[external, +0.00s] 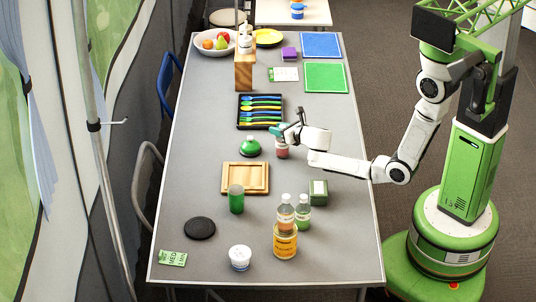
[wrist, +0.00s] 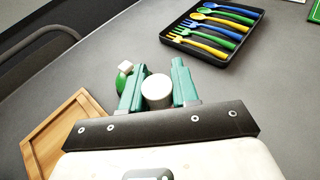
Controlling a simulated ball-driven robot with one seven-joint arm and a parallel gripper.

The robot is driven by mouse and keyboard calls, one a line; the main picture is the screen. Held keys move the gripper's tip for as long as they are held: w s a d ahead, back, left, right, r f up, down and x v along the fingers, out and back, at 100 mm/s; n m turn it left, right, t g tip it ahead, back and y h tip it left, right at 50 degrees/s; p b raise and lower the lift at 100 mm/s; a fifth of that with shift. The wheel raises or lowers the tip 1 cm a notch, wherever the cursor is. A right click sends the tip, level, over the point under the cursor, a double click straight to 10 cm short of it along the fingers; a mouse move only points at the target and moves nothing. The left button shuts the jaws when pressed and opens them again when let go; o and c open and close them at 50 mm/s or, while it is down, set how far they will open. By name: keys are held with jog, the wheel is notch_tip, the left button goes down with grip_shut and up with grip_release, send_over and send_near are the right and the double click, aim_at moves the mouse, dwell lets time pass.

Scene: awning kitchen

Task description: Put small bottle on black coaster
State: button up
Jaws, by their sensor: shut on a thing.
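My gripper (external: 280,133) is over the middle of the table, beside the cutlery tray. Its teal fingers (wrist: 158,88) are closed around a small bottle with a round white top (wrist: 157,91). In the external view the bottle's reddish lower body (external: 282,152) shows below the fingers; the rest is mostly hidden by my gripper. I cannot tell whether its base touches the table. The round black coaster (external: 200,228) lies flat and empty at the table's near left, well away from my gripper. The coaster is not in the wrist view.
A green dome (external: 250,147) and a wooden tray (external: 245,178) stand close by. A green cup (external: 236,199), clear bottles (external: 286,213), a yellow-labelled jar (external: 285,242) and a white tub (external: 240,258) stand nearer. The cutlery tray (wrist: 212,32) is beyond my gripper.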

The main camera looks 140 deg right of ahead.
grip_shut()
dwell(0.3)
jog(key=shift+r+p, duration=0.35)
jog(key=shift+r, duration=0.1)
notch_tip(320, 180, up, 3)
jog(key=p, duration=0.2)
jog(key=shift+p, duration=0.3)
jog(key=s+a+r+p, duration=0.7)
jog(key=a+r+p, duration=0.1)
jog(key=a, duration=0.4)
jog(key=shift+s+r, duration=0.25)
jog(key=shift+r, duration=0.3)
